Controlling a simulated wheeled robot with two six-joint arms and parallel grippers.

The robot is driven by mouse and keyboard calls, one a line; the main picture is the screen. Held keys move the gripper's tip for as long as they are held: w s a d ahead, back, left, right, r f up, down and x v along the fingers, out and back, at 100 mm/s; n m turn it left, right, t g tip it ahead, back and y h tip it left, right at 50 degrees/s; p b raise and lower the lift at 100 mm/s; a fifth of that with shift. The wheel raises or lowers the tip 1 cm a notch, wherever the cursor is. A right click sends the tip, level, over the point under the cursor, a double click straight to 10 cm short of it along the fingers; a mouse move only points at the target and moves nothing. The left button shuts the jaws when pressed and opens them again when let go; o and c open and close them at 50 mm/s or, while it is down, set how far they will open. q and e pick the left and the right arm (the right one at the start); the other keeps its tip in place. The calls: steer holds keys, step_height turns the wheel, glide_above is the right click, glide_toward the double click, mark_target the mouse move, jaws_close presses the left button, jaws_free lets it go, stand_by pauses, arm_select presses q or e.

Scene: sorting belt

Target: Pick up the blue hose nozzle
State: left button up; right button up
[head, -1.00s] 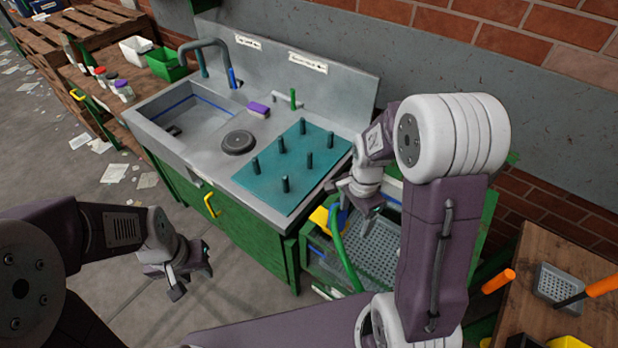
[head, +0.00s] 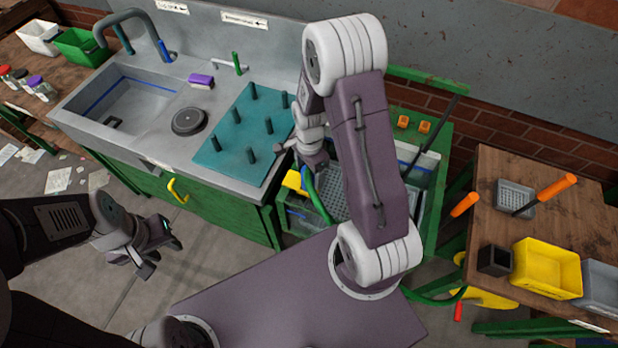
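A small blue piece (head: 304,178), which looks like the blue hose nozzle, shows at the upper end of a green hose (head: 313,196), beside a yellow part at the green-framed stand right of the sink. My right gripper (head: 311,162) is just above it, pointing down. My own forearm and the small size hide whether its fingers touch the blue piece or how far apart they are. My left gripper (head: 162,256) hangs empty over the floor in front of the sink cabinet, with its fingers apart.
The steel sink counter (head: 160,140) carries a teal peg board (head: 222,150), a black disc (head: 188,121) and a purple sponge (head: 201,80). A grey perforated tray (head: 334,179) lies in the stand. At right, a wooden table (head: 560,215) holds a yellow bin (head: 546,268) and orange-handled tools.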

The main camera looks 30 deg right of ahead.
step_height(320, 180, down, 2)
steer(key=shift+s+d+f, duration=0.1)
steer(key=shift+d, duration=0.05)
jaws_close()
steer(key=shift+r, duration=0.4)
step_height(320, 180, up, 9)
steer(key=shift+r, duration=0.15)
steer(key=c, duration=0.6)
jaws_free()
steer(key=c, duration=0.6)
